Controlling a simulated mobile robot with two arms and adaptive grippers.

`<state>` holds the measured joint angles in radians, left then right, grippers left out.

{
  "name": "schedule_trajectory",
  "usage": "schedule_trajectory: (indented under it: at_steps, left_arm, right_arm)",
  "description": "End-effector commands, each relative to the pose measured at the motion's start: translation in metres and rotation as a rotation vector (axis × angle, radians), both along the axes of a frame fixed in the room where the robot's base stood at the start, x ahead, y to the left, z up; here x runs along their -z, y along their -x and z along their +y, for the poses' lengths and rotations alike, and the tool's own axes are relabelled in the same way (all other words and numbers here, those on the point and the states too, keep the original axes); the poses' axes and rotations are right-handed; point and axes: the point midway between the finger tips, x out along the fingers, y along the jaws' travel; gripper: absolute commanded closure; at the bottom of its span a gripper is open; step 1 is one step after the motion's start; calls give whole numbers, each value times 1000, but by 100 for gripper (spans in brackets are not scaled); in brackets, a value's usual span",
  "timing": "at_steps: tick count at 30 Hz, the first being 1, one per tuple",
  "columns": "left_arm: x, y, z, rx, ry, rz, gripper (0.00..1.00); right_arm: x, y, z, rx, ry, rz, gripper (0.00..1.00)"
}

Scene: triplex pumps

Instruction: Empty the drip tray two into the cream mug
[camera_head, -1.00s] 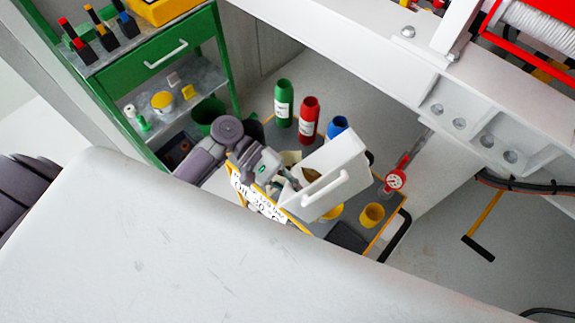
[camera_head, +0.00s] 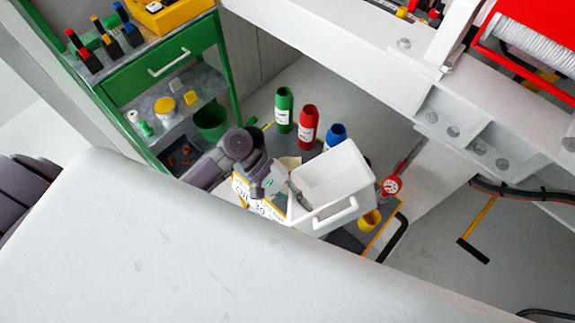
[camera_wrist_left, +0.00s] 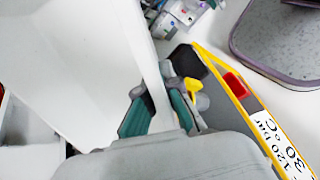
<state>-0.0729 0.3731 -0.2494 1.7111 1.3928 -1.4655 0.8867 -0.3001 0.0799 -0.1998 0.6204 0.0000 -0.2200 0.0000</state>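The drip tray (camera_head: 340,180) is a white open box with a bar handle on its near side. In the head view it is held above the grey cart, nearly level, with its mouth facing up; the inside that shows looks bare. My left gripper (camera_head: 288,192) is shut on its left side. In the left wrist view the teal-padded fingers (camera_wrist_left: 160,112) pinch a thin white part of the tray (camera_wrist_left: 75,65). A cream rim (camera_head: 290,162), perhaps the cream mug, shows just behind the tray's left side, mostly hidden. My right gripper is not in view.
A yellow cup (camera_head: 369,220) stands right of the tray. Green (camera_head: 284,110), red (camera_head: 307,127) and blue (camera_head: 335,135) bottles stand behind it. A red gauge (camera_head: 390,186) is at the cart's right edge.

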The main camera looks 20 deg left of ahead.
Motion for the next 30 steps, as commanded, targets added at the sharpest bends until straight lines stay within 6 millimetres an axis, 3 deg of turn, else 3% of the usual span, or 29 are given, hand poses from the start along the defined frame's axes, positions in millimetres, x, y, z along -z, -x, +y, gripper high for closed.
schedule_trajectory:
  at_steps: [1,6,12,30]
  left_arm:
    - [-8,1,-2,1,-16,-9,100]
    - [-9,3,-7,2,-93,-44,100]
    - [8,9,-20,3,-232,-106,100]
    - [17,26,-58,0,-529,-238,100]
  right_arm:
    - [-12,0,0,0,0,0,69]
    - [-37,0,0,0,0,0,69]
    - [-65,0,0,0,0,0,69]
    - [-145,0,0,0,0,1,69]
